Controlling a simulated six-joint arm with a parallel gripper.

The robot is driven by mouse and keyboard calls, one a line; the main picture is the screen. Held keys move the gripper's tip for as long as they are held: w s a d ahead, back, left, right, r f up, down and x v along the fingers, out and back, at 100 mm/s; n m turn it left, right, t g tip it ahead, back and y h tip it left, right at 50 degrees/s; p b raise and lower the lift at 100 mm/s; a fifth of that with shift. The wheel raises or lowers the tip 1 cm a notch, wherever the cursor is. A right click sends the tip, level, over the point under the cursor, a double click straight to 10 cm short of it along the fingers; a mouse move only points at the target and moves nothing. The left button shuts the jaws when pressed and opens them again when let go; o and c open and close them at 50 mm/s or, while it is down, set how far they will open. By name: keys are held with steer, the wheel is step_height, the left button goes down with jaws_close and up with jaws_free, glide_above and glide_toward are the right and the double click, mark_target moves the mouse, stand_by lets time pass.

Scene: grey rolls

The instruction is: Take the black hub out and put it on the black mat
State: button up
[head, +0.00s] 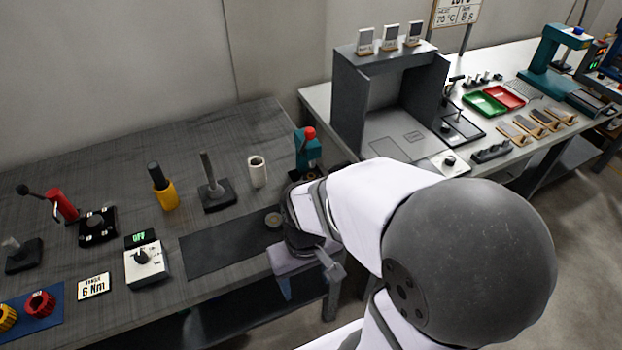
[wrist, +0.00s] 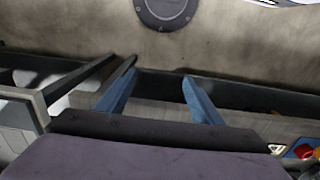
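The black mat (head: 222,248) lies flat near the front edge of the grey table. A small round dark piece (head: 273,219), which looks like the black hub, sits at the mat's right end. It is small and I cannot make out its details. My gripper (head: 307,284) hangs at the table's front edge, just right of the mat and apart from the dark piece. In the wrist view its two blue fingers (wrist: 160,76) stand apart with nothing between them. My arm hides the table just right of the mat.
A white roll (head: 257,172), a black stand with a grey post (head: 216,192) and a yellow holder (head: 165,193) stand behind the mat. A teal press with a red top (head: 307,152) is close to my arm.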

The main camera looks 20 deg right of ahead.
steer(key=w+d+f+t, duration=0.1)
steer(key=w+d+t, duration=0.1)
steer(key=w+d, duration=0.2)
steer(key=w+d+f+t+h+b, duration=0.1)
steer(key=w+d+f+t, duration=0.1)
steer(key=w+d, duration=0.3)
steer(key=w+d+f+t+b, duration=0.1)
steer(key=w+d, duration=0.3)
steer(key=w, duration=0.5)
steer(key=shift+w+d+f+t+h, duration=0.3)
steer(key=shift+d+f+t+h, duration=0.1)
steer(key=shift+f+t, duration=0.25)
steer(key=w+d+t, duration=0.1)
steer(key=w, duration=0.1)
steer(key=w+d+f+n+t+y+b, duration=0.1)
steer(key=w+d+t, duration=0.1)
steer(key=w+d+f+t+y+b, duration=0.1)
steer(key=w+d+t, duration=0.1)
steer(key=w, duration=0.1)
steer(key=shift+n, duration=0.3)
steer(key=shift+w+d+t+y+b, duration=0.2)
steer(key=shift+t+y+b, duration=0.2)
steer(key=shift+t+y, duration=0.45)
steer(key=shift+s+r+n+t+y, duration=0.25)
steer(key=shift+t+y, duration=0.2)
steer(key=shift+t, duration=0.25)
steer(key=shift+w+a, duration=0.1)
steer(key=shift+p+x, duration=0.95)
steer(key=shift+x, duration=2.6)
steer(key=shift+f, duration=0.1)
